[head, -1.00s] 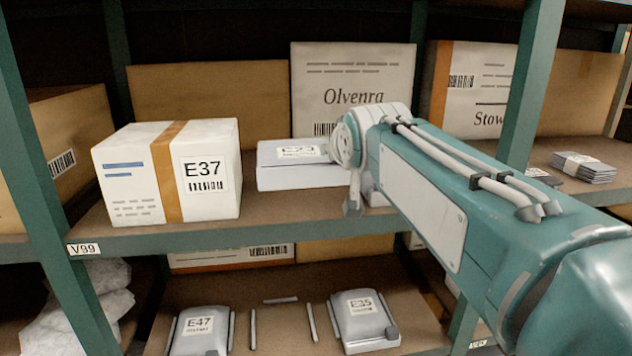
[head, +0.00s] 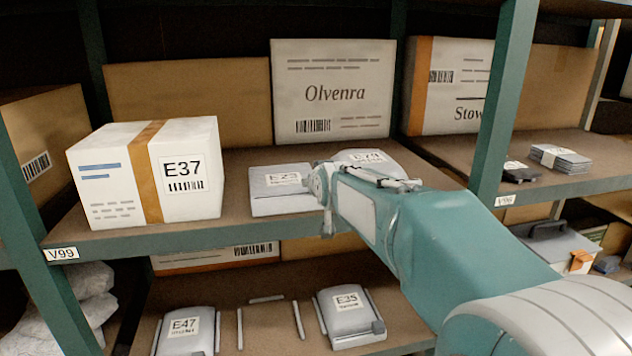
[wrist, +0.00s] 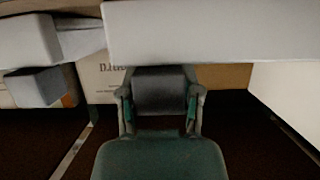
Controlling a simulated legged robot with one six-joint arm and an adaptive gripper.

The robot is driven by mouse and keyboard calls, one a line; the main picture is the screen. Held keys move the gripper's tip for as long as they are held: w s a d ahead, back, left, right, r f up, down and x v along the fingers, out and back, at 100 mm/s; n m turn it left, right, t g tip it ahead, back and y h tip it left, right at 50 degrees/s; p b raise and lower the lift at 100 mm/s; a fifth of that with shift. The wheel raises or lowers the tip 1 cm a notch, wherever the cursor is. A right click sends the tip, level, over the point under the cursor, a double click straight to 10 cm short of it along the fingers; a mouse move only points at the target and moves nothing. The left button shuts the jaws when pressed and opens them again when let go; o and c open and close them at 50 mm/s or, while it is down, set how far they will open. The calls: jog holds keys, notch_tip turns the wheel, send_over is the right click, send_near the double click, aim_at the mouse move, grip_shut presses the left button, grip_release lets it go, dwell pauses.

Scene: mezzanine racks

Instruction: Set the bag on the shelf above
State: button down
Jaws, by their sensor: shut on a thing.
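The grey bag labelled like E23 (head: 275,203) is at the upper shelf (head: 235,222), flat and level, right of the E37 box. My gripper (head: 325,192) is at its right end. In the wrist view my gripper (wrist: 160,105) is shut on the dark grey block (wrist: 160,88) at the end of the pale bag (wrist: 215,30). The bag's underside is at about board height; I cannot tell whether it touches. My arm covers part of the right side.
The white E37 box (head: 190,200) stands close on the left. Another bag (head: 385,157) lies behind my arm. The Olvenra box (head: 333,75) stands at the back. The lower shelf holds bag E47 (head: 185,340), bag E35 (head: 345,318) and a bare railed slot between them. A green upright (head: 500,110) stands right.

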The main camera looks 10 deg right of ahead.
jog(key=shift+c, duration=1.4)
grip_release()
jog(key=v, duration=1.2)
jog(key=s+f+g, duration=0.4)
jog(key=s+f, duration=0.5)
jog(key=s, duration=0.3)
jog(key=s+f+g, duration=0.4)
jog(key=s+f, duration=0.5)
jog(key=s, duration=0.4)
jog(key=shift+s, duration=0.35)
